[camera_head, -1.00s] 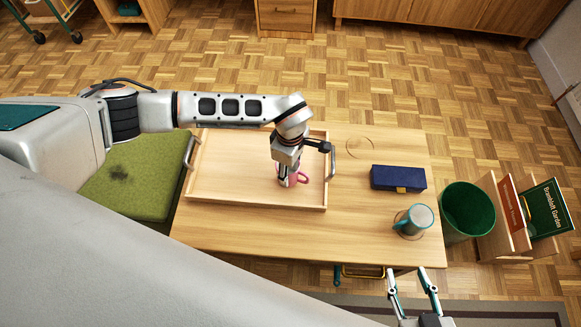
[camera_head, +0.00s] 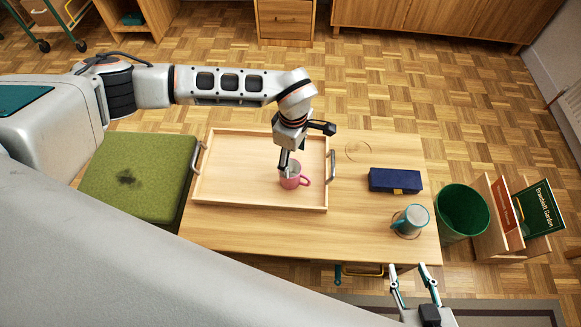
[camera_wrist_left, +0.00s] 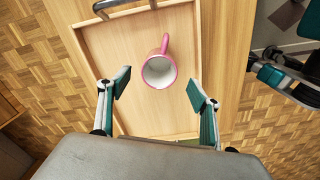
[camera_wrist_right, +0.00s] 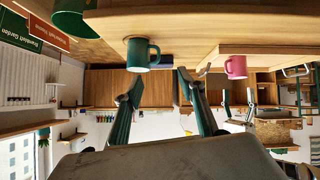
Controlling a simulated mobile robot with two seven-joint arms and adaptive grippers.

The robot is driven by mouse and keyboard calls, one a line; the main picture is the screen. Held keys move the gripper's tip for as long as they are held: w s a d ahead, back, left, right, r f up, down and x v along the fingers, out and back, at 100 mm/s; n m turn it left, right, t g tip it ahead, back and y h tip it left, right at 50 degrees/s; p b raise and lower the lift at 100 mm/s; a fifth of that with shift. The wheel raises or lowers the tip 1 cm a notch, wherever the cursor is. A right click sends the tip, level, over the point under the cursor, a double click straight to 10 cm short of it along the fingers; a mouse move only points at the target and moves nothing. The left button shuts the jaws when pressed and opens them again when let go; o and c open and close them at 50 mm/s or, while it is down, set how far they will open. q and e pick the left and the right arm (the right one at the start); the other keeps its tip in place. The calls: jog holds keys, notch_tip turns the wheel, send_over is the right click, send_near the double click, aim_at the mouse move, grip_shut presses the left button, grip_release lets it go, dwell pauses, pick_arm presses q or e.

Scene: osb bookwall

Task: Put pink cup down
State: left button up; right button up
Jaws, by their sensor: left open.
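The pink cup (camera_head: 291,180) stands upright on the wooden tray (camera_head: 235,192), toward the tray's right side. It also shows in the left wrist view (camera_wrist_left: 159,71), seen from above with its white inside and its handle toward the top. My left gripper (camera_head: 287,163) is over the cup. In the left wrist view my left gripper (camera_wrist_left: 158,92) is open, its fingers apart on both sides and clear of the cup. My right gripper (camera_head: 413,272) is open and empty at the table's front edge. The right wrist view also shows the pink cup (camera_wrist_right: 236,67).
A teal and grey mug (camera_head: 414,218) stands on a coaster at the table's right, with a navy case (camera_head: 395,180) behind it. A green bin (camera_head: 461,212) and a book rack (camera_head: 500,218) stand to the right. A green cushioned stool (camera_head: 143,178) is at left.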

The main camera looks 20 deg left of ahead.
pick_arm(q)
jog(key=s+d+r+n+g+h, duration=0.15)
jog(key=s+d+h, duration=0.25)
jog(key=s+d, duration=0.5)
jog(key=s+d+r+n+g+h, duration=0.1)
jog(key=s+d+r+g+h, duration=0.25)
jog(key=s+d, duration=0.55)
jog(key=s+d+r+n+h, duration=0.2)
jog(key=d+r+n+h, duration=0.2)
jog(key=d+r+h, duration=0.45)
notch_tip(320, 180, up, 8)
jog(key=w+d+n+t+h, duration=0.2)
jog(key=w+n+t+h, duration=0.15)
jog(key=n+t, duration=0.4)
jog(key=w+a+r+n+t+y, duration=0.1)
jog(key=w+a+n+t, duration=0.6)
jog(key=n, duration=0.6)
jog(key=a+f+n+t+y, duration=0.65)
jog(key=a+n+y, duration=0.2)
jog(key=n, duration=0.25)
jog(key=s+a+f+n+g+y, duration=0.2)
jog(key=s+a+f+n, duration=0.3)
jog(key=a+f, duration=0.3)
jog(key=s+a+f+n+g+y, duration=0.3)
jog(key=s+a+f+n+y, duration=0.2)
jog(key=a+f, duration=0.4)
jog(key=shift+s+a+f+n+y+p, duration=0.3)
jog(key=shift+s+a+n, duration=0.15)
jog(key=shift+s+n, duration=0.5)
